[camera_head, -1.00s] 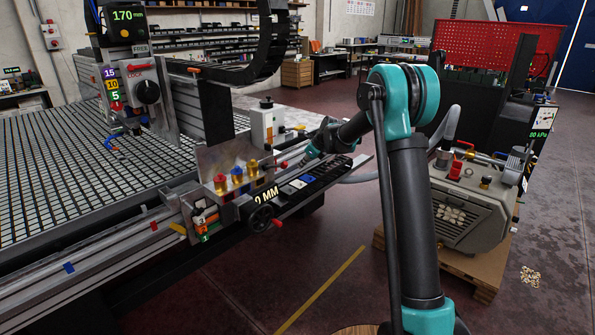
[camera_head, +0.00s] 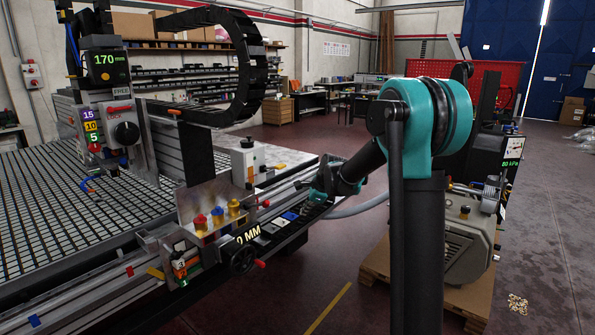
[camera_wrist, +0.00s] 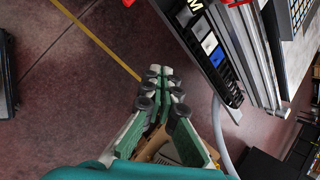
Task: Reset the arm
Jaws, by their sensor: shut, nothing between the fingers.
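My gripper (camera_head: 314,193) is on the end of my teal and black arm, to the right of the vacuum grid table (camera_head: 60,217). In the wrist view my gripper (camera_wrist: 164,82) shows its green and grey fingers together with nothing between them. In that view the fingers are over the dark red floor, beside the table's edge rail. In the head view the fingertips are small and hard to make out against the table's end.
A pump (camera_head: 466,243) stands on a wooden pallet (camera_head: 388,270) behind my arm. Open floor (camera_head: 335,135) lies at the back.

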